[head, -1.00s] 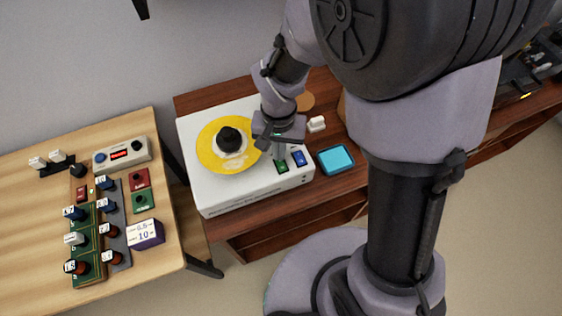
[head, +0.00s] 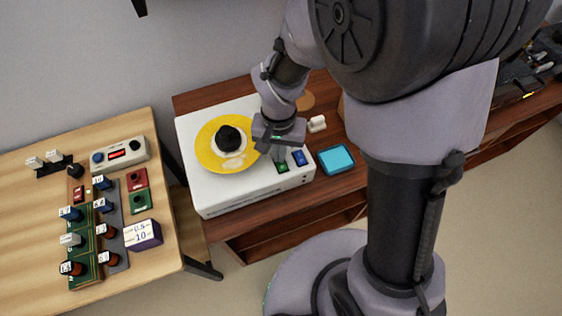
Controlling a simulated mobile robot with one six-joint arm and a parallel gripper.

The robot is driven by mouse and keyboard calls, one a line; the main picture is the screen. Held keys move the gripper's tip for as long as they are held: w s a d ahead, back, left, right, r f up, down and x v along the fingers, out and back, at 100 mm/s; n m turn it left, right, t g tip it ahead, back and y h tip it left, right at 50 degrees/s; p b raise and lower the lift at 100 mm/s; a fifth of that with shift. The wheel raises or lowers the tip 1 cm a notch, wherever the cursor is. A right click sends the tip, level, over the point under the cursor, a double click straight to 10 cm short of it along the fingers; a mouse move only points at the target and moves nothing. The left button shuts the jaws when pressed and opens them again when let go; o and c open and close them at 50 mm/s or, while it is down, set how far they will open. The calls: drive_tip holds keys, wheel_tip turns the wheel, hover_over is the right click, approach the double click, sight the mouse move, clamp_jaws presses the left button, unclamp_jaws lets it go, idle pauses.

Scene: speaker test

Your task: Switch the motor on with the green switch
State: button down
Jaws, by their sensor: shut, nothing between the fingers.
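The white motor box (head: 217,193) stands on the brown cabinet. A yellow disc (head: 206,151) with a black knob (head: 229,138) at its middle sits on its top. The green switch (head: 283,167) is near the box's front right, beside a blue switch (head: 299,158). My gripper (head: 279,159) is shut and empty, pointing down right at the green switch. Its fingertips cover part of the switch's far side. I cannot tell whether they touch it.
A teal square pad (head: 336,159) and a small white block (head: 317,123) lie right of the box. A wooden table (head: 30,207) at the left holds coloured modules and a purple block (head: 144,234). A gap separates table and cabinet (head: 224,229).

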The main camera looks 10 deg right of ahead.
wheel_tip(320, 180, up, 7)
drive_tip(key=p, duration=0.5)
drive_tip(key=shift+p, duration=0.35)
drive_tip(key=s+d+r+t+y+b, duration=0.1)
drive_tip(key=s+d+r+t+b, duration=0.1)
drive_tip(key=s+r, duration=0.3)
drive_tip(key=s+d+r+m+t+y+b, duration=0.1)
drive_tip(key=s+d+r+t+b, duration=0.2)
drive_tip(key=s+r, duration=0.3)
wheel_tip(320, 180, up, 3)
drive_tip(key=shift+s+d+r+m+t+b, duration=0.1)
drive_tip(key=shift+s+d+m+t+b, duration=0.2)
drive_tip(key=shift+d, duration=0.55)
drive_tip(key=shift+w, duration=0.1)
